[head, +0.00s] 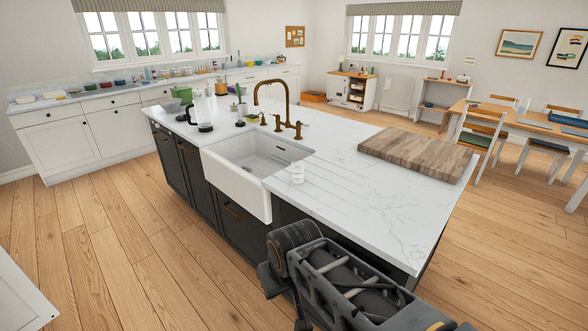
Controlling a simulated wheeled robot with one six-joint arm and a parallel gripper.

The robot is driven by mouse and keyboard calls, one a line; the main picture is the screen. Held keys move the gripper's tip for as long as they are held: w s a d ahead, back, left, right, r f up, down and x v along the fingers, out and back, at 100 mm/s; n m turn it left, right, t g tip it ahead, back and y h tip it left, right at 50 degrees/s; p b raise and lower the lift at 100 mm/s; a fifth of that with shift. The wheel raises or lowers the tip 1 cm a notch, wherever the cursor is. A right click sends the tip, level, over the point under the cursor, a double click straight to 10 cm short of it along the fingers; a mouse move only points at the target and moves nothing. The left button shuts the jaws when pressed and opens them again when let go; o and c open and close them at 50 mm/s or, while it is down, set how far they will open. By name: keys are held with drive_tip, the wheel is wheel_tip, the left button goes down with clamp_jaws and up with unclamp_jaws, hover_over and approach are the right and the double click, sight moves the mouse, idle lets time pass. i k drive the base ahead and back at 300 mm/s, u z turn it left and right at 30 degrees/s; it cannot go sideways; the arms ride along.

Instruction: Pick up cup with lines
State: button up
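My dark grey arm fills the bottom middle of the head view, in front of the island and below this object. My gripper's fingertips do not show, so I cannot see their state.
A white sink (255,160) with a brass tap (284,95) is set in the island (370,205). A wooden board (418,155) lies at the right. Wooden floor lies open on the left.

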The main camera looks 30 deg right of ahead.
sight(298, 173)
drive_tip(key=i, duration=1.2)
drive_tip(key=z, duration=0.8)
